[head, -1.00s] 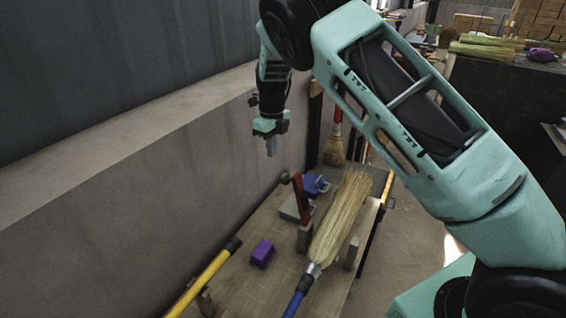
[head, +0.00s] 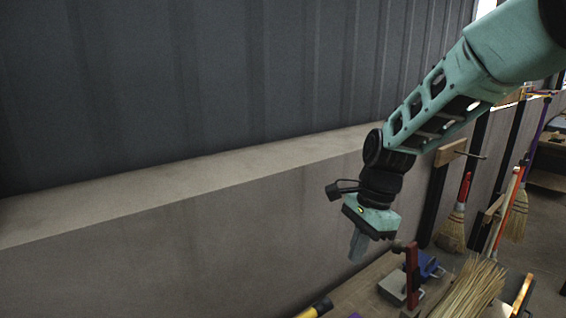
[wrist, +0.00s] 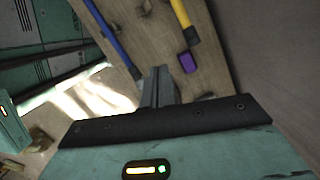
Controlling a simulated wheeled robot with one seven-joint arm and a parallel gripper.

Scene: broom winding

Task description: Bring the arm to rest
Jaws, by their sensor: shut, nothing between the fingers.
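My gripper (head: 358,246) hangs from my arm in the head view, fingers pointing down, in front of the low wall and to the left of the red-handled clamp. Its fingers are shut and empty. In the wrist view, my shut fingers (wrist: 160,88) stand above the wooden bench (wrist: 150,45). They appear apart from everything on it. My arm reaches down and left from the upper right of the head view.
A broom head (head: 468,290) lies on the bench, with a red-handled clamp (head: 411,272) and a blue object (head: 428,265) beside it. A purple block (wrist: 188,62), yellow handle (wrist: 184,18) and blue handle (wrist: 108,35) show below. Brooms (head: 452,228) hang at right.

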